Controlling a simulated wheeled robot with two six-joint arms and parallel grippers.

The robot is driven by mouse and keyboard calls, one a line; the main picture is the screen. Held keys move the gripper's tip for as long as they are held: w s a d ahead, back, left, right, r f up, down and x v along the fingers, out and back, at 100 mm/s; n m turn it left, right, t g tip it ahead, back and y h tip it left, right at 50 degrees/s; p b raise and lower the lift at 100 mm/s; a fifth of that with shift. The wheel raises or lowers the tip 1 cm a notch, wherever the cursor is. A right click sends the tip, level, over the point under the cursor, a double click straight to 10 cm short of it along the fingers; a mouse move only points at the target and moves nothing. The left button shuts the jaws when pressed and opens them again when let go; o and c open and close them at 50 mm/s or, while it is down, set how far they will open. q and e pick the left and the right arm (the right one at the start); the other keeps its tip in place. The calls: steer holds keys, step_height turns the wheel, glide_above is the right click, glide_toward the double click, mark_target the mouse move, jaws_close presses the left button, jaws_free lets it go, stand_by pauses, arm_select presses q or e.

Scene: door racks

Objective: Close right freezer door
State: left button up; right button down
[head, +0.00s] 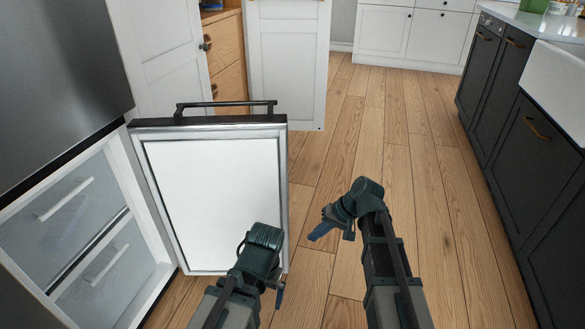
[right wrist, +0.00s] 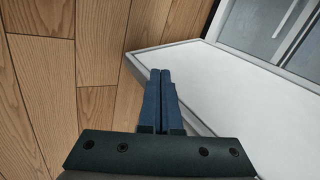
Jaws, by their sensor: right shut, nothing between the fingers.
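The right freezer door (head: 213,195) stands open, its white inner panel facing me and a dark bar handle (head: 226,104) along its top edge. The open freezer compartment (head: 80,235) with drawers is at the left. My right gripper (head: 314,236) is shut and empty, to the right of the door and apart from it in the head view. In the right wrist view its closed blue fingers (right wrist: 161,75) overlap the near edge of the white door (right wrist: 225,100); I cannot tell if they touch. My left gripper (head: 279,296) is in front of the door's lower right corner, its jaws mostly hidden.
White cabinet doors (head: 285,65) stand open behind the freezer door, beside wooden drawers (head: 227,55). Dark cabinets (head: 525,130) with a white sink (head: 560,75) line the right side. The wooden floor (head: 410,150) between is clear.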

steer(key=w+d+r+m+t+y, duration=0.1)
steer(key=w+d+r+t+y, duration=0.1)
steer(key=w+r+y, duration=0.55)
steer(key=w+d+r+m+t+y, duration=0.1)
steer(key=w+r+m+t+y, duration=0.15)
steer(key=w+r, duration=0.9)
steer(key=w+d+f+x, duration=0.1)
steer(key=w+x, duration=0.1)
steer(key=x, duration=0.8)
steer(key=shift+n+y, duration=0.3)
steer(key=shift+n, duration=0.15)
steer(key=shift+s+a, duration=0.2)
steer(key=shift+s, duration=0.85)
steer(key=shift+s+a, duration=0.2)
steer(key=shift+s, duration=0.9)
steer(key=shift+s, duration=0.1)
